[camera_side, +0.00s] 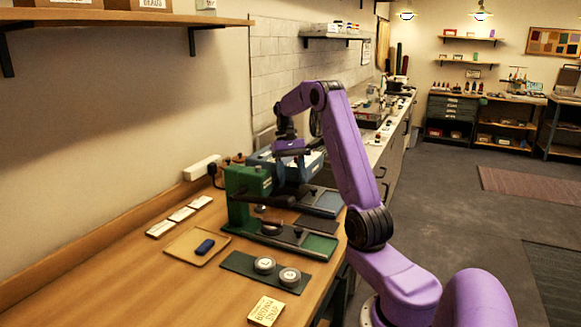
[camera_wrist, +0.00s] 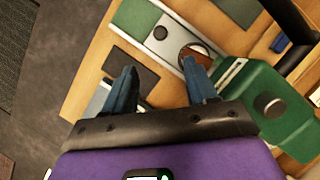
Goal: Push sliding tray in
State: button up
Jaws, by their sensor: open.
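A green press (camera_side: 250,190) stands on the wooden table, and its body also shows at the right of the wrist view (camera_wrist: 275,115). Its sliding tray (camera_side: 320,245) sticks out to the right along the base, with a small dark knob (camera_side: 298,231). In the wrist view the green tray plate (camera_wrist: 135,18), knob (camera_wrist: 160,32) and a round die (camera_wrist: 193,50) lie beyond the fingers. A blue press (camera_side: 265,157) with its own tray (camera_side: 328,203) stands behind, partly hidden. My gripper (camera_wrist: 160,72) is open and empty, above the table near the presses. It also shows in the side view (camera_side: 290,150).
A dark mat (camera_side: 317,224) lies between the two trays. A power strip (camera_side: 202,167) runs along the wall.

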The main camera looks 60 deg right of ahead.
jog(key=shift+v, duration=1.4)
jog(key=s+d+m+t+y, duration=0.15)
jog(key=s+m+t, duration=0.35)
jog(key=s+m, duration=0.5)
jog(key=m, duration=0.3)
send_near(299, 228)
jog(key=shift+h, duration=0.35)
jog(key=x, duration=0.8)
jog(key=shift+a, duration=0.4)
